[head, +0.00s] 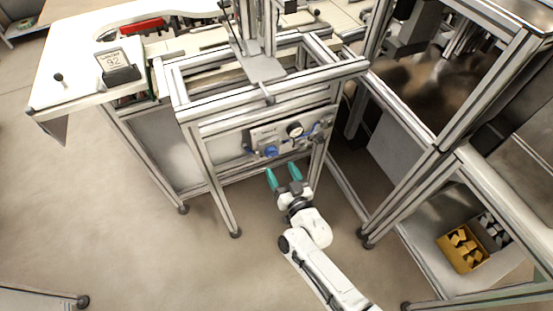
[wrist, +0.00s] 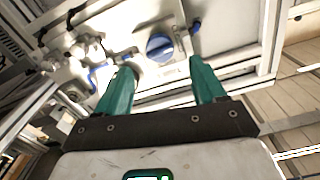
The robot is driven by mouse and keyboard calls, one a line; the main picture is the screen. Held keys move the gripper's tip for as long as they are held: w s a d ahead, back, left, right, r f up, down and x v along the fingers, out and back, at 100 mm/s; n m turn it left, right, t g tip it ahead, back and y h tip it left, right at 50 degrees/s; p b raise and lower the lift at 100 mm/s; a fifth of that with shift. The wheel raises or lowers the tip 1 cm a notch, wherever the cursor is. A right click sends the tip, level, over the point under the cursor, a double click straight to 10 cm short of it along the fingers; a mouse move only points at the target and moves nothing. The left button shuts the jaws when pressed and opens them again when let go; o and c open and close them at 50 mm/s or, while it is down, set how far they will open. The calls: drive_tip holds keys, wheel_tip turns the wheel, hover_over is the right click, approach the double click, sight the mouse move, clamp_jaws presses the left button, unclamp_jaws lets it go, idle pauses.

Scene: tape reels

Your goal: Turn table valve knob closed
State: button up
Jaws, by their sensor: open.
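The valve knob (head: 271,151) is a round blue knob on a light panel (head: 264,137) fixed to the front of an aluminium-frame table. In the wrist view the blue knob (wrist: 159,47) shows a raised ridge across its face, roughly level with a slight tilt. My gripper (head: 283,171) has two green fingers, spread apart and empty, just in front of and below the panel. In the wrist view my gripper (wrist: 160,72) points at the panel, with the knob beyond and between the fingertips, apparently not touched. The exact gap is hard to tell.
A round gauge (head: 294,129) sits right of the knob, with blue fittings nearby. Frame legs (head: 220,195) stand left of my gripper. A taller metal frame (head: 440,150) rises on the right, with a yellow bin (head: 461,249) on its low shelf.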

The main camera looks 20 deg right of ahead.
drive_tip(key=shift+s, duration=2.4)
drive_tip(key=s+d+r+g, duration=0.2)
drive_tip(key=s+g, duration=0.3)
drive_tip(key=s, duration=0.4)
drive_tip(key=s+d+r+g, duration=0.2)
drive_tip(key=s+g, duration=0.4)
drive_tip(key=s, duration=0.3)
drive_tip(key=s+d+r+n+g, duration=0.1)
drive_tip(key=s+d+g, duration=0.3)
drive_tip(key=s, duration=0.5)
drive_tip(key=shift+s+r+g, duration=0.3)
drive_tip(key=shift+r+g, duration=0.6)
drive_tip(key=shift+g, duration=0.1)
drive_tip(key=shift+c, duration=0.2)
